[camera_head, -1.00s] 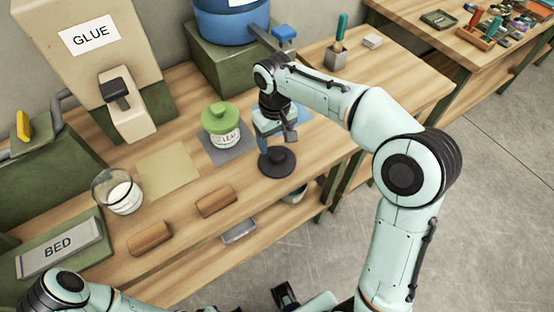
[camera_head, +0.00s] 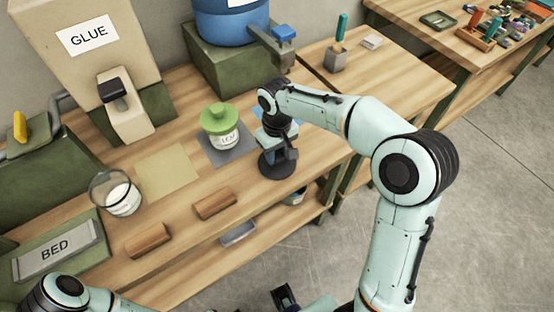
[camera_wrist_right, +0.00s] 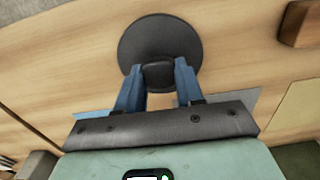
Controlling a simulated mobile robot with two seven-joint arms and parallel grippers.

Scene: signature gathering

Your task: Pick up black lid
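The black lid (camera_head: 268,169), a round dark disc with a knob on top, lies flat on the wooden workbench, right of the green-lidded jar. It also shows in the right wrist view (camera_wrist_right: 160,38), with its knob (camera_wrist_right: 158,75) nearest me. My right gripper (camera_head: 284,153) is down at the lid from above. In the wrist view its two blue fingers (camera_wrist_right: 158,82) stand on either side of the knob. I cannot tell whether they press on it. My left arm shows at the lower left, but its gripper is out of sight.
The jar (camera_head: 222,138) with a green lid stands on a grey mat close left of my right gripper. A glass cup (camera_head: 119,198) and two brown blocks, one here (camera_head: 215,204), are further left. A blue barrel's tap (camera_head: 272,42) juts out behind.

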